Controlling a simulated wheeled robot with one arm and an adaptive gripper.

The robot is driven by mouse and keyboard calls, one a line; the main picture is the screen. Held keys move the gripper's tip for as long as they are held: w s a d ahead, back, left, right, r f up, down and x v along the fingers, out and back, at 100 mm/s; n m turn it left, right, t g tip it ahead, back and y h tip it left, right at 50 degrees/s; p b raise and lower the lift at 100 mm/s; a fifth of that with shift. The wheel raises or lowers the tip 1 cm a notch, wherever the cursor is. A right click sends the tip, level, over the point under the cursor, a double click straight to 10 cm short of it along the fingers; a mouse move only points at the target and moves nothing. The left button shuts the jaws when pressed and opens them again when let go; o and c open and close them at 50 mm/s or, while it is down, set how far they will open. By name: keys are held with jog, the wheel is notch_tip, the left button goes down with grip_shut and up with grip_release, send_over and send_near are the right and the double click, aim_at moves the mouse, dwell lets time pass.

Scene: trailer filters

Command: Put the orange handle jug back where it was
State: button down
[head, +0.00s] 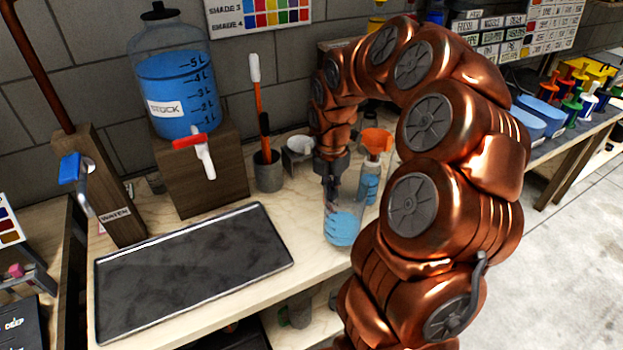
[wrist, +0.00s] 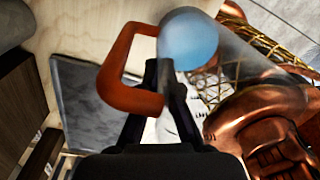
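The orange handle jug (head: 342,228) is a clear vessel with blue liquid in its lower part, at the front right of the wooden bench. In the wrist view its blue end (wrist: 188,38) and orange loop handle (wrist: 117,70) show close up. My gripper (head: 331,182) points down at the jug; in the wrist view its dark fingers (wrist: 164,72) are close together at the handle and look shut on it. The exact contact is partly hidden. I cannot tell whether the jug's base touches the bench.
A bottle with an orange funnel (head: 377,140) stands close behind the jug. A dark tray (head: 190,268) lies to the left. The stock tank (head: 175,80) with its red tap stands on a wooden block. A grey pot (head: 268,172) holds a tool. Bare bench lies between tray and jug.

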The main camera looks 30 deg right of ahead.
jog(key=w+f+p, duration=0.4)
jog(key=w+p, duration=0.1)
jog(key=w, duration=0.5)
jog(key=shift+d+f, duration=0.25)
jog(key=shift+d, duration=0.15)
jog(key=shift+f, duration=0.15)
jog(key=c, duration=1.3)
grip_release()
notch_tip(320, 180, up, 12)
jog(key=b, duration=0.4)
jog(key=shift+w+a, duration=0.15)
